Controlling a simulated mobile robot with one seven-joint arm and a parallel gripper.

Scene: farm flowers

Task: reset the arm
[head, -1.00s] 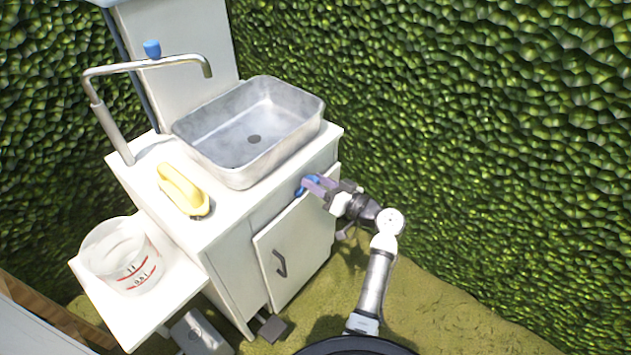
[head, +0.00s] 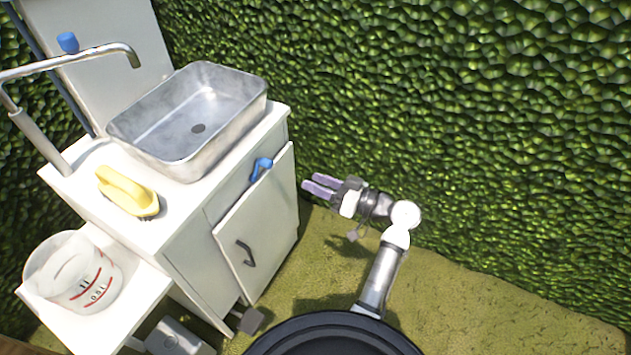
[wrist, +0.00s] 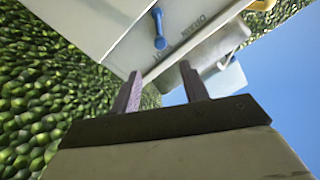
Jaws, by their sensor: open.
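My gripper (head: 320,186) is open and empty, in free air to the right of the white sink cabinet. In the wrist view its two purple-grey fingers (wrist: 163,95) stand apart with nothing between them. A blue handle (head: 261,168) sits on the cabinet's front above the door, left of my gripper and apart from it. The same blue handle (wrist: 159,28) shows ahead of the fingers in the wrist view.
The white cabinet (head: 190,260) carries a metal sink (head: 200,165), a faucet (head: 70,66) and a yellow brush (head: 127,192). A clear measuring container (head: 75,270) stands on a side shelf. A hedge wall (head: 450,120) rises behind my arm. Mossy ground (head: 480,310) is clear at right.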

